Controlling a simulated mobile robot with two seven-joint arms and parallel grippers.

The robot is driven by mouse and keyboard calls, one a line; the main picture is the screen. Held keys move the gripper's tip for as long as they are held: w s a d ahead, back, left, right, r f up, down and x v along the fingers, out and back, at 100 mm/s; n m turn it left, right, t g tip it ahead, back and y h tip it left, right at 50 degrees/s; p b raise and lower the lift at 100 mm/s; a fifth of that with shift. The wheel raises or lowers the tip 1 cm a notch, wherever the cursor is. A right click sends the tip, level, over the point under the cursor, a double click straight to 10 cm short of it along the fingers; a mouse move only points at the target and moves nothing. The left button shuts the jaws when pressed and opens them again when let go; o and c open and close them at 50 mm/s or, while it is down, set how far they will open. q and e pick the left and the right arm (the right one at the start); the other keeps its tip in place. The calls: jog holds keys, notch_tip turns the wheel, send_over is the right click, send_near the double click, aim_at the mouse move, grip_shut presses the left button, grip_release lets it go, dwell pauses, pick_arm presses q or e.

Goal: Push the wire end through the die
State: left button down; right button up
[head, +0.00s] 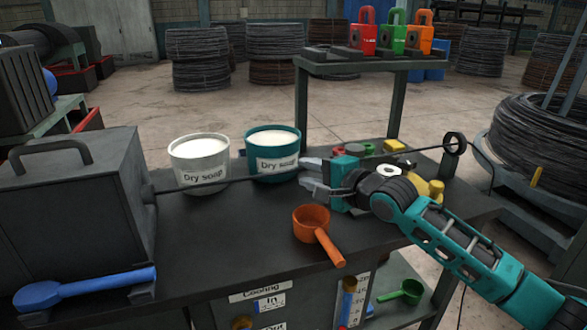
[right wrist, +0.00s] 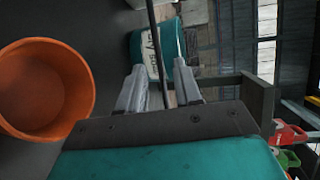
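The wire (head: 232,181) is thin and dark. It runs from the right side of the dark grey box (head: 75,195) at the left, past the soap tubs, to my right gripper. Its left end meets a small fitting (head: 152,191) on the box side; I cannot tell the die apart there or how far the wire goes in. My right gripper (head: 313,176) is around the wire, its fingers apart. In the right wrist view the wire (right wrist: 155,45) passes between the spread fingers (right wrist: 160,72), with gaps beside it. My left gripper is not in view.
White (head: 199,162) and teal (head: 272,152) dry soap tubs stand behind the wire. A ring guide (head: 454,143) stands right. The front middle of the bench is clear.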

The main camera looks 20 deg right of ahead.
aim_at(301, 170)
jog(key=shift+x, duration=2.75)
grip_shut()
